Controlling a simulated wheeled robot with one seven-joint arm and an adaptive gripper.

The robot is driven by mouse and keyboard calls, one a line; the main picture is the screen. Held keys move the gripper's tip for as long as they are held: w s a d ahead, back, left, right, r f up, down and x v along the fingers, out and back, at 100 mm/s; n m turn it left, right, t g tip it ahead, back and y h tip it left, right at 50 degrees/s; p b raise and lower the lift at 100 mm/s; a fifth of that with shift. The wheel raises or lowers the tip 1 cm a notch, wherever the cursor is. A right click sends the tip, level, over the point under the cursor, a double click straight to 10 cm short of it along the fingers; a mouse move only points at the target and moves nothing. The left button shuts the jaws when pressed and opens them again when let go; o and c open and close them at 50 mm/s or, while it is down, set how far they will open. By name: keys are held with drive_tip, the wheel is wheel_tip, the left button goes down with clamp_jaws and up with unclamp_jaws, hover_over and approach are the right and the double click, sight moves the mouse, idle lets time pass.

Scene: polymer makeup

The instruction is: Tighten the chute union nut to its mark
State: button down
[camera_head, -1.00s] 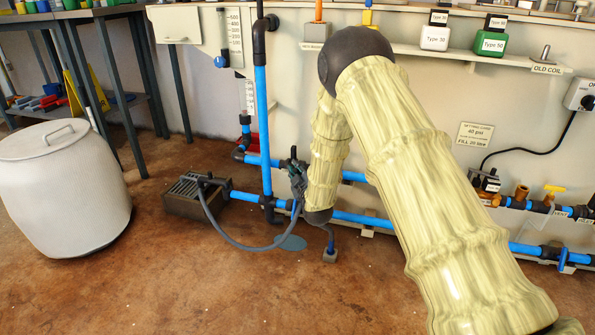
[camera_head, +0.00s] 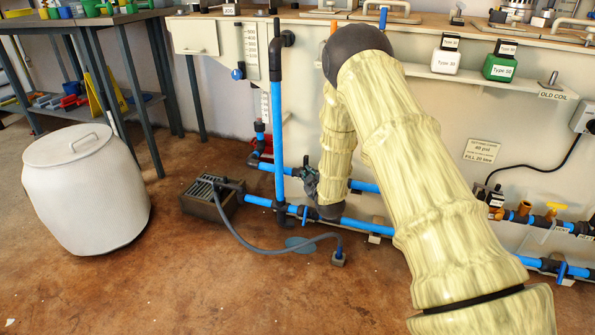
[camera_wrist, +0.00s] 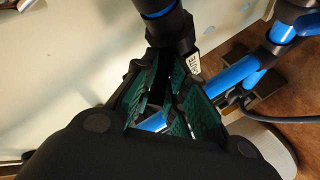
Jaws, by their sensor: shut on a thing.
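The chute union nut (camera_wrist: 172,42) is a dark collar below a blue pipe (camera_wrist: 157,6) in the wrist view. A white tag (camera_wrist: 193,63) ending in "UTE" hangs beside it. My gripper (camera_wrist: 164,84) has green-padded fingers, shut on the nut from below in that view. The fingers cover part of the nut, and I cannot make out its mark. In the head view my gripper (camera_head: 310,181) is a small dark shape by the wall pipes, right of the tall vertical blue pipe (camera_head: 278,130). The nut cannot be made out there.
Low blue pipes (camera_head: 370,225) run along the wall. A white drum (camera_head: 85,190) stands left. The front floor is clear.

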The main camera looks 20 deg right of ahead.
drive_tip(key=shift+w, duration=0.1)
idle(0.3)
drive_tip(key=c, duration=1.5)
unclamp_jaws()
drive_tip(key=shift+o, duration=0.2)
drive_tip(key=v, duration=1.2)
